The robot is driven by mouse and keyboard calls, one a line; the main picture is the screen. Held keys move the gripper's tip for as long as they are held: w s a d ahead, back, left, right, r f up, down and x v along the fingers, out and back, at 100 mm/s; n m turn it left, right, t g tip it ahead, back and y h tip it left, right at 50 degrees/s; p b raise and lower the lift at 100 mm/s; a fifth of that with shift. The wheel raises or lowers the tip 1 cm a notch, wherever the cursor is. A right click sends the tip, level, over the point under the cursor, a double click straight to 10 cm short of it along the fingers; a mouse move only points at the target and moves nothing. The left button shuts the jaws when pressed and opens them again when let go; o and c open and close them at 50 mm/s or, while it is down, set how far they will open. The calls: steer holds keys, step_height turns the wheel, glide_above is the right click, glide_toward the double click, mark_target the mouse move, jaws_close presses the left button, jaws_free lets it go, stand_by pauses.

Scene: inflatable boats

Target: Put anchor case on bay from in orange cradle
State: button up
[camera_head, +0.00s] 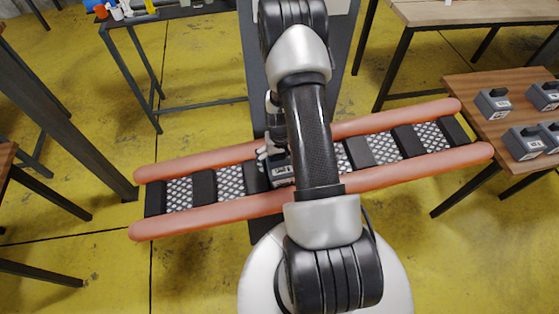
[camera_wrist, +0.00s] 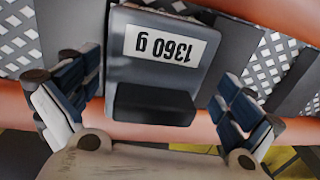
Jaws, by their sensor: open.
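A grey anchor case (camera_wrist: 157,72) with a black handle and a white label reading "1360 g" sits in the orange cradle. In the head view the case (camera_head: 282,171) is partly hidden by my arm. The orange cradle (camera_head: 210,163) has two long orange side tubes, with dark crossbars and pale mesh bays between them. My gripper (camera_wrist: 156,90) is open, with one blue-padded finger on each side of the case's handle end. Gaps show between the fingers and the case. My gripper (camera_head: 268,155) also shows small beside my arm in the head view.
A wooden table (camera_head: 470,90) at the right holds several similar grey cases (camera_head: 524,142), close to the cradle's right end. A dark table (camera_head: 185,14) with small coloured items stands at the upper left. Another wooden table (camera_head: 480,12) is at the upper right. Mesh bays (camera_head: 180,192) at the cradle's left are empty.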

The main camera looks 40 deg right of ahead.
step_height(320, 180, up, 12)
stand_by(0.4)
steer(key=shift+w, duration=0.1)
step_height(320, 180, up, 11)
steer(key=n+t, duration=0.1)
glide_above(279, 162)
steer(key=w+a, duration=0.2)
steer(key=a, duration=0.3)
steer(key=s+a+r+n+t, duration=0.15)
steer(key=s+a+r, duration=0.25)
steer(key=a+r, duration=0.5)
steer(key=s+a+r+n+t, duration=0.2)
steer(key=s+a+r+n, duration=0.2)
steer(key=s+a+r, duration=0.5)
steer(key=s, duration=0.4)
steer(key=shift+a+r, duration=0.3)
steer(key=shift+r, duration=0.1)
steer(key=shift+c, duration=0.4)
